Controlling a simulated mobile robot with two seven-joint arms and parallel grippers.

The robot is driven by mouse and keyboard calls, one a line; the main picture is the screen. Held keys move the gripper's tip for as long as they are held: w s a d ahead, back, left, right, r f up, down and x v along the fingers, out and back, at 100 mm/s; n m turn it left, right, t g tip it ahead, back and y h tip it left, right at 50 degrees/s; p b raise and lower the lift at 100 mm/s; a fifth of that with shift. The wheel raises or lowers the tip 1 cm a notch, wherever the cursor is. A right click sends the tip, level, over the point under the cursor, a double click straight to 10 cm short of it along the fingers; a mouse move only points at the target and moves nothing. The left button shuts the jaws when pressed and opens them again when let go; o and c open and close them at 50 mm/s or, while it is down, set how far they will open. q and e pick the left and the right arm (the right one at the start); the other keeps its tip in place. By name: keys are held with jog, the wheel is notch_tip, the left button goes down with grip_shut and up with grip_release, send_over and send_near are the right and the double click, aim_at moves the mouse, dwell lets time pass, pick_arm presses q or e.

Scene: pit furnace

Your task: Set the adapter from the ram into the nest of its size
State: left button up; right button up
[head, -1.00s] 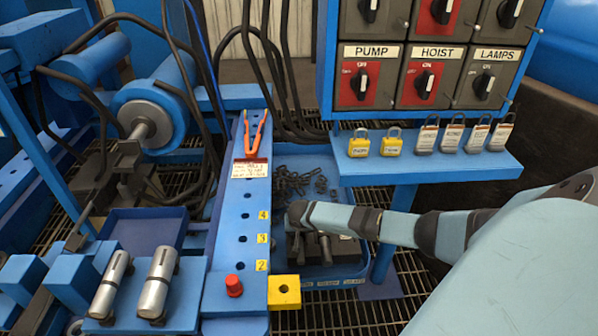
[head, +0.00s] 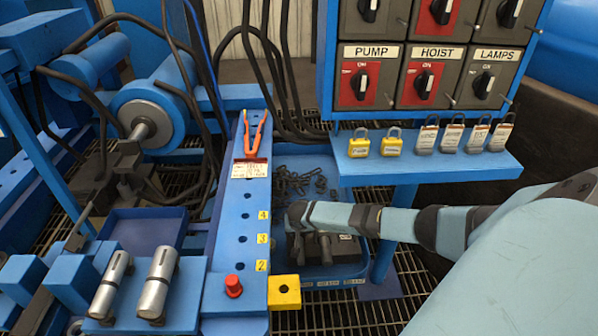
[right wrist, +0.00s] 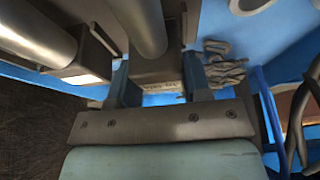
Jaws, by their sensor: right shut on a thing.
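My right gripper (right wrist: 158,88) is shut on a grey metal block (right wrist: 155,70), apparently an adapter, with a small label and a round post rising from it. In the head view this gripper (head: 297,246) reaches down into the blue tray (head: 345,270), and the wrist hides most of what it holds. A dark block with a short post (head: 325,246) shows just right of it. The ram (head: 146,130) is a blue cylinder with a bright rod end at the left. I cannot make out the nests or the size marks on the tray's front labels. My left gripper is not in view.
A blue beam (head: 233,215) with holes numbered 2, 3 and 4 stands left of the tray, with orange-handled pliers (head: 253,135) on it. Dark chain (head: 295,183) lies in the tray's back. A padlock shelf (head: 430,165) stands above right. Two silver cylinders (head: 158,280) lie front left.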

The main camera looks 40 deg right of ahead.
jog(key=shift+w+f, duration=0.1)
jog(key=shift+f, duration=0.55)
jog(key=o, duration=1.4)
jog(key=shift+c, duration=0.2)
